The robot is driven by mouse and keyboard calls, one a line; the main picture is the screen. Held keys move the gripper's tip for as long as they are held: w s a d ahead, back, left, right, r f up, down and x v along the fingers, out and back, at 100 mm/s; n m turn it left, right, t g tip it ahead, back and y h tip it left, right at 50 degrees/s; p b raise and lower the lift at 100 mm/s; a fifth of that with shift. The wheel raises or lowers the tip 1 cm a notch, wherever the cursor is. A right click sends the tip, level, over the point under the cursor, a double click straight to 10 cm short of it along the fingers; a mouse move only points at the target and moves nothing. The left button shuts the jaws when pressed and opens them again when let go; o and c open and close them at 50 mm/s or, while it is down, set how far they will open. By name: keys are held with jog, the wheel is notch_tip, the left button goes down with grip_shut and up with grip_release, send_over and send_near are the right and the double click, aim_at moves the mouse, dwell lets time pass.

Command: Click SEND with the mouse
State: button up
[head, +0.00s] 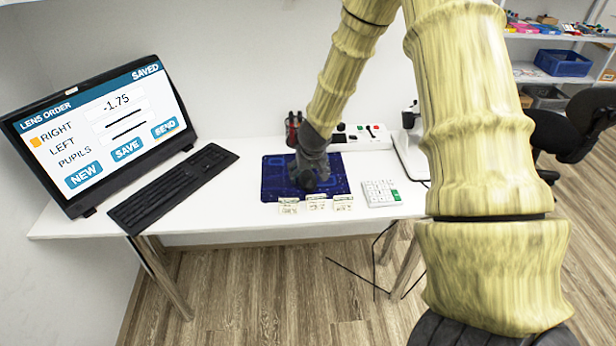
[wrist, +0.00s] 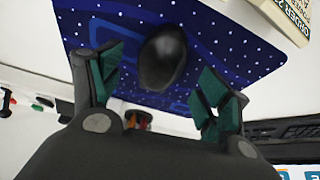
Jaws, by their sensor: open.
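The monitor (head: 100,130) at the left shows a LENS ORDER page with SAVED at its top right. RIGHT reads -1.75 with an orange square beside it; the LEFT and PUPILS fields show dark marks I cannot read. The SEND button (head: 164,128) is right of SAVE and NEW. I cannot make out a pointer. The dark mouse (wrist: 163,57) lies on the blue mouse pad (head: 275,180). My gripper (head: 310,174) is over the pad, open, and hides much of the mouse in the head view. In the wrist view its green-padded fingers stand apart, with the mouse just beyond and between them.
A black keyboard (head: 172,188) lies between monitor and pad. Several small cards (head: 316,202) stand along the pad's front edge. A white calculator (head: 381,193) is right of the pad. A red and black item (head: 293,128) and a white strip with switches (head: 365,136) are behind it.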

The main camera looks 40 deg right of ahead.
jog(key=v, duration=0.9)
jog(key=shift+r, duration=0.1)
jog(key=shift+s, duration=0.1)
dwell(0.4)
jog(key=s+a+f+g+p, duration=0.1)
jog(key=s+f, duration=0.2)
jog(key=s+a+f+p, duration=0.1)
jog(key=s+f, duration=0.2)
jog(key=s+a+f+g, duration=0.1)
jog(key=s+f, duration=0.1)
jog(key=s, duration=0.2)
jog(key=shift+a+f+g+p, duration=0.3)
jog(key=shift+a+f+p, duration=0.05)
jog(key=shift+f+p, duration=0.05)
jog(key=s+a+f+n+y+b, duration=0.1)
jog(key=s+a+f+n, duration=0.1)
jog(key=s+a+f, duration=0.7)
jog(key=s+a+f+n+g+b, duration=0.1)
jog(key=s+a+f+n, duration=0.1)
jog(key=s+a+f, duration=0.7)
jog(key=s+f, duration=0.4)
jog(key=s, duration=0.3)
jog(key=shift+a+n+y+b, duration=0.15)
jog(key=shift+n+y+b, duration=0.15)
jog(key=shift+y+b, duration=0.1)
jog(key=shift+f, duration=0.1)
